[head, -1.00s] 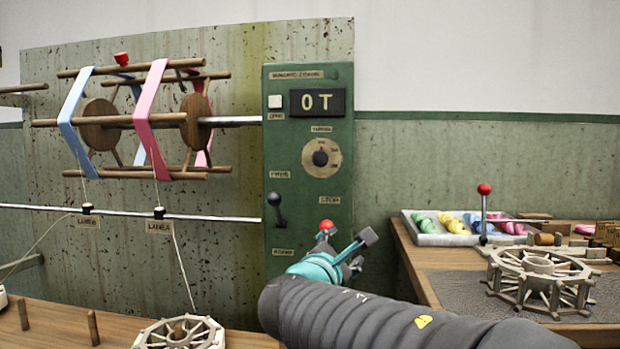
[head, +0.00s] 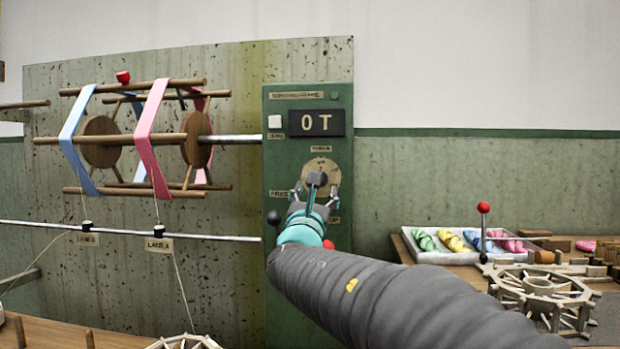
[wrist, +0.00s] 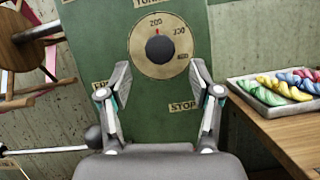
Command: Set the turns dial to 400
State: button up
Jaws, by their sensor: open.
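The turns dial (wrist: 174,67) is a round tan plate on the green panel, with a dark round knob (wrist: 160,49) at its middle. A red mark on the knob points up to 200; other numbers run down the right side, the lowest too blurred to read. In the head view the dial (head: 320,165) is partly hidden behind my gripper (head: 316,186). My gripper is open and empty in the wrist view (wrist: 160,76), its fingers spread below the knob to either side. I see no contact with the knob.
The display (head: 317,123) reads 0 T, with a white button (head: 275,121) to its left. A black-knobbed lever (head: 274,217) and the red stop button (head: 328,244) are near my arm. The reel with blue and pink skeins (head: 152,140) is left; a tray of skeins (head: 411,247) is right.

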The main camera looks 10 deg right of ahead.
jog(key=p+x, duration=0.1)
jog(key=x, duration=0.4)
jog(key=shift+w+d+r, duration=0.15)
jog(key=shift+w+r, duration=0.05)
jog(key=shift+w, duration=0.1)
jog(key=c, duration=1.1)
